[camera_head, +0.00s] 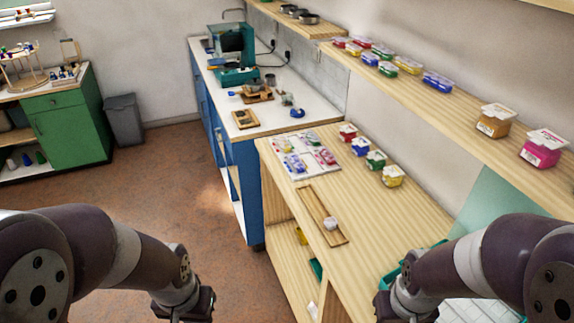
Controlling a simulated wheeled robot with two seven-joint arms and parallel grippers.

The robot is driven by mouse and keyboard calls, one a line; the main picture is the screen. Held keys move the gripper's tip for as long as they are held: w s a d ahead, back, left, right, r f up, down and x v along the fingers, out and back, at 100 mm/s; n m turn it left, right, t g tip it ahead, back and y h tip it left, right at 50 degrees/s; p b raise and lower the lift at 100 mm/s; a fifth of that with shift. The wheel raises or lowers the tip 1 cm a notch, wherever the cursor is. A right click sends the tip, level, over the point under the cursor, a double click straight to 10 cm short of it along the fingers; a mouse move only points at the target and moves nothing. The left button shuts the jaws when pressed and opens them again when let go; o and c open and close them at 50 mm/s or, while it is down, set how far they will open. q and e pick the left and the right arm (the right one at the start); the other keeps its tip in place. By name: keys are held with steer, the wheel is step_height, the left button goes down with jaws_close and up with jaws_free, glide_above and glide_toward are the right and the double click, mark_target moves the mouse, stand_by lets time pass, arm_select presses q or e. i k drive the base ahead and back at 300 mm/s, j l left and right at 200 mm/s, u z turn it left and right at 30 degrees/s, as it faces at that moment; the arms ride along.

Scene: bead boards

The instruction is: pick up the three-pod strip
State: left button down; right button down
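I cannot single out a three-pod strip for certain at this size. A white board (291,171) with several small coloured items in red, blue and green lies on the wooden bench top (375,222). A narrow wooden tray (316,205) in front of it holds a small whitish item (331,223) near its near end. My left gripper (192,305) hangs low at the bottom edge, over the floor and left of the bench. My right gripper (403,305) is at the bottom edge, over the near part of the bench. The fingers of both are too dark and cut off to read.
Lidded tubs, red (347,133), blue (361,146), green (376,160) and yellow (393,176), line the bench's back. A wall shelf (455,103) above holds more coloured boxes. A teal item (393,276) lies near my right gripper. The bench middle is clear.

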mark_target(297, 163)
steer(key=i+j, duration=0.3)
steer(key=i, duration=0.2)
steer(key=i+j, duration=0.35)
steer(key=i, duration=0.15)
steer(key=i+j, duration=0.3)
steer(key=i, duration=0.2)
steer(key=i+j, duration=0.3)
steer(key=i, duration=0.15)
